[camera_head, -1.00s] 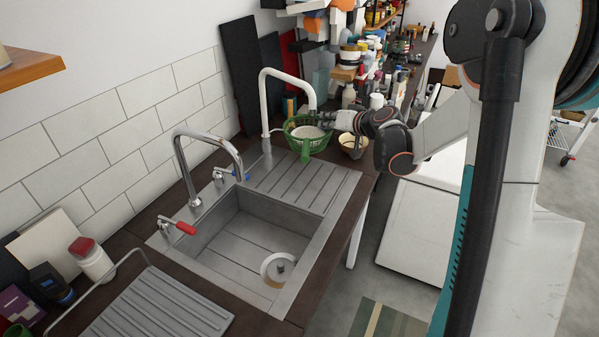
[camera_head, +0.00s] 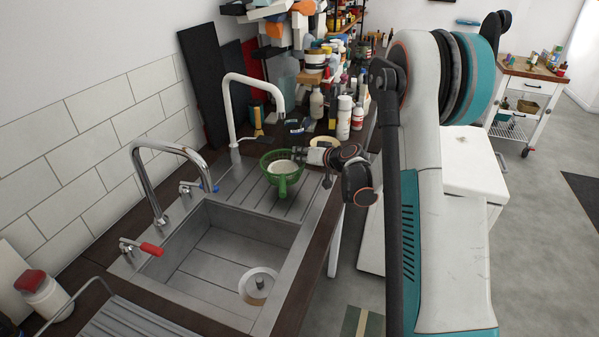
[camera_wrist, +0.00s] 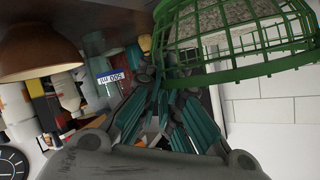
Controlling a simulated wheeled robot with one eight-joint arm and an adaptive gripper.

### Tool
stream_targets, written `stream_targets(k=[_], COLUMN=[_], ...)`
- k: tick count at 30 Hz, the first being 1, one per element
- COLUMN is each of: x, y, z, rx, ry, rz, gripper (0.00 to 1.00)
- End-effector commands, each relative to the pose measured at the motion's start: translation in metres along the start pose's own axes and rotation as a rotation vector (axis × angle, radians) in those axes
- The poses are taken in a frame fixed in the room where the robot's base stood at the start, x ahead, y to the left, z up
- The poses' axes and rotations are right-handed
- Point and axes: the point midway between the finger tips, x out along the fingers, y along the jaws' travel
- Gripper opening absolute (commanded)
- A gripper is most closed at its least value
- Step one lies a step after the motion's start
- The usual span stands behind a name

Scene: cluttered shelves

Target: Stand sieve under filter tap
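The green mesh sieve (camera_head: 282,174) is over the ribbed drainer beyond the sink basin, its handle pointing toward the basin. The white filter tap (camera_head: 229,112) curves above, with its spout end higher in the picture than the sieve. The sieve appears nearer to me than that spout; its exact height over the drainer cannot be told. My gripper (camera_head: 303,163) reaches in from the right at the sieve's rim. In the wrist view the sieve (camera_wrist: 235,72) fills the upper right, and my teal fingers (camera_wrist: 162,82) meet at its rim, apparently shut on it. The fingertip contact is partly hidden.
The sink basin (camera_head: 215,262) with a chrome tap (camera_head: 140,165) is nearer. A shallow bowl (camera_head: 324,142) stands behind my gripper and looms in the wrist view (camera_wrist: 38,52). Bottles (camera_head: 344,117) crowd the counter behind. Tiled wall bounds the left.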

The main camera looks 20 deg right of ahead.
Motion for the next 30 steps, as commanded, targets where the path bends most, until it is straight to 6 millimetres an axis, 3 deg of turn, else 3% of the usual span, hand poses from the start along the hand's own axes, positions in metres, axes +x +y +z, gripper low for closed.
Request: stream_targets(k=[7,14,24,27,30], x=[0.006,0.018,0.019,0.019,0.019], y=[0.007,0.021,0.022,0.022,0.022], z=[0.013,0.039,0.042,0.041,0.041], rx=[0.001,0.001,0.001,0.0,0.0], ry=[0.0,0.001,0.0,0.0,0.0], rz=[0.0,0.0,0.0,0.0,0.0], gripper=[0.0,0.0,0.0,0.25,0.25])
